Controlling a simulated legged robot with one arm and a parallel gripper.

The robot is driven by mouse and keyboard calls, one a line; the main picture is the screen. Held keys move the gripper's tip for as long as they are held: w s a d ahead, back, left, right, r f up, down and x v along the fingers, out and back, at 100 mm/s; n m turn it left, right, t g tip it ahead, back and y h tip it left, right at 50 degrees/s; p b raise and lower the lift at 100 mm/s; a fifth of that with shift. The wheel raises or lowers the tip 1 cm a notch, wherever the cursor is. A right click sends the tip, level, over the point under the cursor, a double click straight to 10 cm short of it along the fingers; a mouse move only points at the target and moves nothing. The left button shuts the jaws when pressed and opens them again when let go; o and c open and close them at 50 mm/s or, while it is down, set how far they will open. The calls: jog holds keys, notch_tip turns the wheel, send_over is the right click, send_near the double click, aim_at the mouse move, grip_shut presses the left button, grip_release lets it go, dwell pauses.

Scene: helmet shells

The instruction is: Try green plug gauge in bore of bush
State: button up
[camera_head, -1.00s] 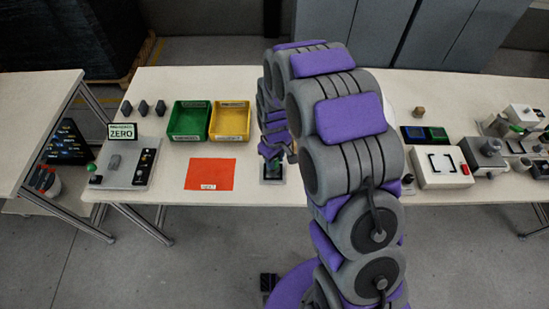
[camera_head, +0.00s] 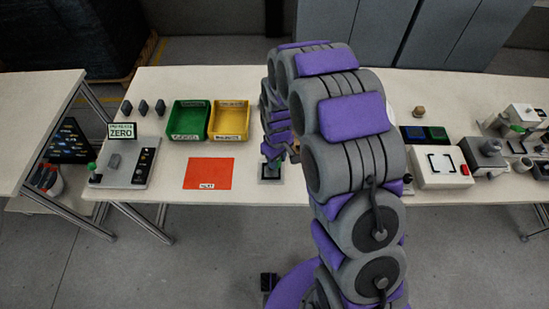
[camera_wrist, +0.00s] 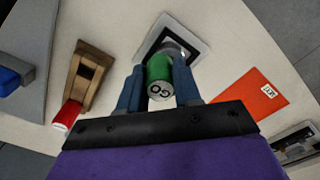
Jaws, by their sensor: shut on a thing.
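The green plug gauge (camera_wrist: 159,70), its grey end marked GO, is between the two blue fingers of my gripper (camera_wrist: 158,66) in the wrist view. My gripper is shut on it. The grey metal bush (camera_wrist: 184,50) sits on a white pad with a black square frame (camera_wrist: 150,45), just beyond the gauge. The gauge overlaps the bush and hides its bore, so I cannot tell whether its tip is inside. In the head view my gripper (camera_head: 272,152) is above the framed pad (camera_head: 271,178), and the gauge is not clear there.
A wooden block (camera_wrist: 91,68) with a red cylinder (camera_wrist: 67,114) stands left of the pad in the wrist view. A red-orange mat (camera_head: 208,173), a green bin (camera_head: 188,120) and a yellow bin (camera_head: 229,119) lie left of my arm. A white box (camera_head: 440,168) stands to the right.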

jog(key=shift+d, duration=0.2)
jog(key=shift+a, duration=0.65)
jog(key=shift+d, duration=0.15)
jog(key=shift+a, duration=0.3)
jog(key=shift+a+r, duration=0.1)
jog(key=shift+a, duration=0.15)
jog(key=shift+a+p, duration=0.3)
dwell(0.5)
jog(key=shift+d, duration=0.25)
dwell(0.6)
jog(key=shift+f, duration=0.9)
dwell(1.4)
